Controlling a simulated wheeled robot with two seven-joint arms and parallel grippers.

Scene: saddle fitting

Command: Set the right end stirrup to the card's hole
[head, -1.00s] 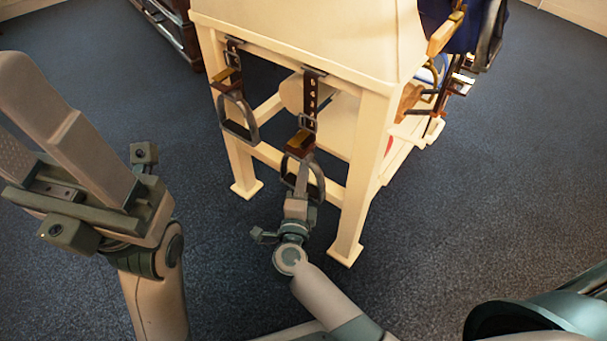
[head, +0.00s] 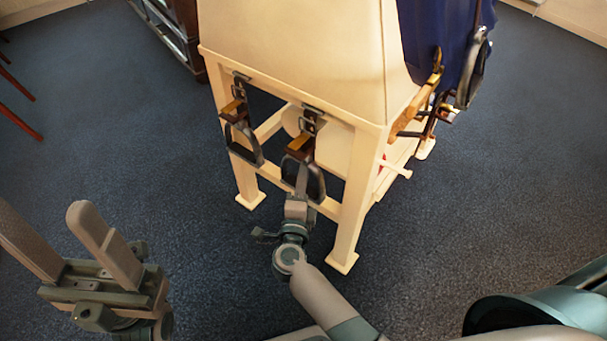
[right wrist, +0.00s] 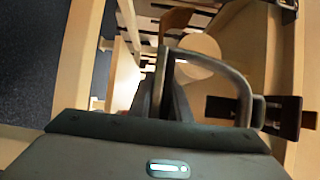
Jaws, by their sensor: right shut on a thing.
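The right end stirrup (head: 315,183) is a dark metal loop with a brown piece at its top. It hangs by a short dark strap (head: 310,122) from the near side of the cream stand (head: 290,95). My right gripper (head: 301,180) reaches up from below and is shut on the stirrup. In the right wrist view the stirrup's bar (right wrist: 243,88) arches up from the dark jaws (right wrist: 162,100). A second stirrup (head: 248,147) hangs to the left, untouched. My left gripper (head: 48,225) is open and empty at lower left. I cannot make out the card or single strap holes.
The stand's front leg (head: 352,215) is close to the right of my right gripper. A blue cloth (head: 445,40) and more tack (head: 440,105) hang on its right side. A dark cabinet (head: 175,35) stands at the back.

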